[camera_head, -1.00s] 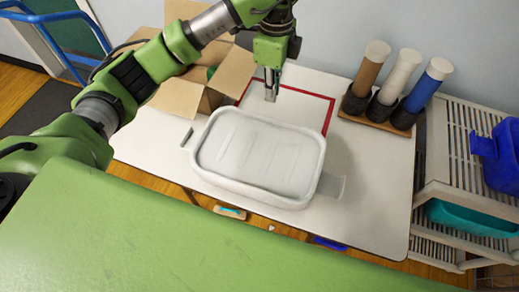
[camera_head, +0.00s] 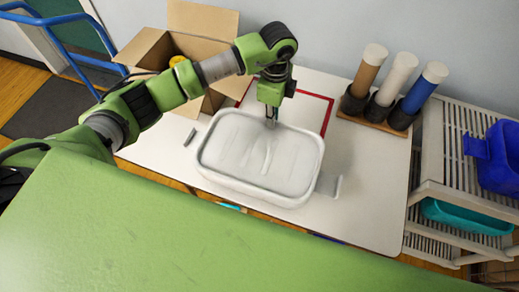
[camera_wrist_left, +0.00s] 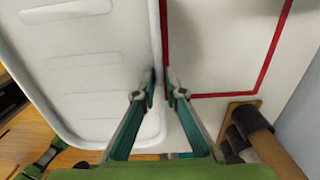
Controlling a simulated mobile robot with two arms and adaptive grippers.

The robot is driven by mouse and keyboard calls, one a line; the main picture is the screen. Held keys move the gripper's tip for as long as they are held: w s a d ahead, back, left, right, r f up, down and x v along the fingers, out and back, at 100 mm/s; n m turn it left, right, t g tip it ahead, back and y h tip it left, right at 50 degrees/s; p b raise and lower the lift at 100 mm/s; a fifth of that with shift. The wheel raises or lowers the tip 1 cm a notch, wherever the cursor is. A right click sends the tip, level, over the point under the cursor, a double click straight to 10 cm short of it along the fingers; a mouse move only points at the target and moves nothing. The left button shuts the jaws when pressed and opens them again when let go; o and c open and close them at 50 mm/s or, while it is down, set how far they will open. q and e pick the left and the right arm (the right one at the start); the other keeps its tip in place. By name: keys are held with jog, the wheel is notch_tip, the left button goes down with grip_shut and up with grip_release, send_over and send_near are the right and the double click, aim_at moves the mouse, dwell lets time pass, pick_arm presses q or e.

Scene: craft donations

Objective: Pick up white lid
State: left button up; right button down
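The white lid (camera_head: 235,155) is a large rounded rectangle with a raised rim and shallow ribs, in the middle of the white table (camera_head: 375,215). Whether it rests on a container is unclear. My left gripper (camera_head: 271,122) points down at the lid's far rim. In the left wrist view my left gripper (camera_wrist_left: 160,80) has its fingers a small gap apart, one on each side of the rim of the lid (camera_wrist_left: 90,75). Contact on both sides is not clear. My right gripper is in no view.
A red outline (camera_head: 328,115) marks the table behind the lid. An open cardboard box (camera_head: 143,52) stands back left. Brown, white and blue tubes (camera_head: 427,86) stand in a holder at the back right. A rack (camera_head: 430,150) with bins is at the right.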

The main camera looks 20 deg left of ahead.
pick_arm(q)
grip_shut()
jog(key=shift+r, duration=0.1)
